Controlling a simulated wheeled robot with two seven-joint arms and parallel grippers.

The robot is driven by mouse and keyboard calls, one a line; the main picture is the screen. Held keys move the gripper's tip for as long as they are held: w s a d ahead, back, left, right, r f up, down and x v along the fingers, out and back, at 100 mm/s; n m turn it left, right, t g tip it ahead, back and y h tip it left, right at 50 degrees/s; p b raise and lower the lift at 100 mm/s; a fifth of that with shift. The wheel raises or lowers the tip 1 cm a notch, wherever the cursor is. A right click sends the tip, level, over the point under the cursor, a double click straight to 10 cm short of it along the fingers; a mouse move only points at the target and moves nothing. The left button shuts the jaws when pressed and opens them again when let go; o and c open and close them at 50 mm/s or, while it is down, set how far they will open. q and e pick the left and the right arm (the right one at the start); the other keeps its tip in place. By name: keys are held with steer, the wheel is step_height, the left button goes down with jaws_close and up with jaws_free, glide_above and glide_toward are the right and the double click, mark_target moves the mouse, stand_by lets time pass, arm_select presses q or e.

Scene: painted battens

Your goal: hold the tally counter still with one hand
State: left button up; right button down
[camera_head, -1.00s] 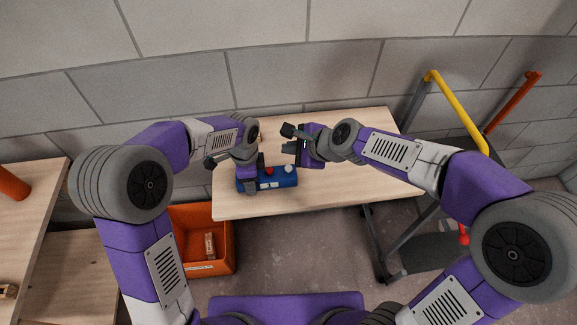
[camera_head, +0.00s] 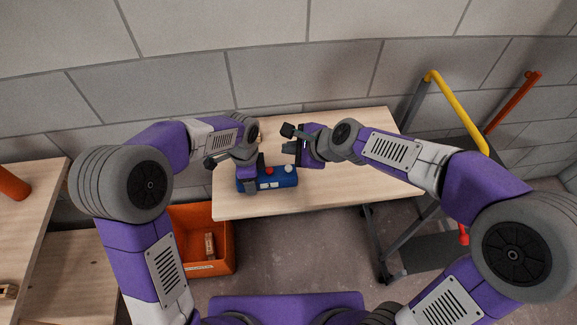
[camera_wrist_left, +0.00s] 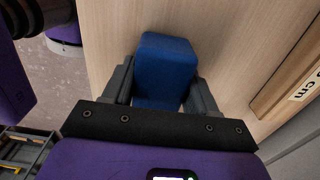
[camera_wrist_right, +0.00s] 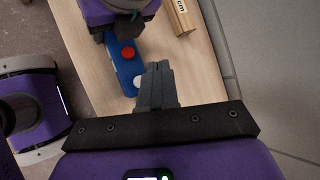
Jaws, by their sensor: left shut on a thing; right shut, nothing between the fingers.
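The tally counter is a blue block (camera_head: 284,180) on the wooden table, with a red button (camera_head: 269,170), a white button (camera_head: 289,168) and small white windows on its front. My left gripper (camera_head: 247,184) is shut on its left end; the left wrist view shows the blue end (camera_wrist_left: 165,68) between both fingers. My right gripper (camera_head: 291,147) is shut and empty, behind and above the counter's right end. In the right wrist view its closed fingertips (camera_wrist_right: 158,76) appear beside the white button (camera_wrist_right: 139,82), apparently apart from it.
A wooden batten marked "cm" (camera_wrist_right: 182,16) lies on the table behind the left gripper. An orange crate (camera_head: 232,245) with a wooden piece inside stands on the floor in front. A trolley with a yellow handle (camera_head: 455,108) is at right. The table's right part (camera_head: 365,185) is clear.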

mark_target(291, 170)
stand_by(0.7)
step_height(291, 170, up, 4)
steer(key=shift+f, duration=0.1)
stand_by(0.4)
steer(key=shift+f, duration=4.4)
steer(key=shift+f, duration=0.45)
steer(key=shift+f, duration=0.55)
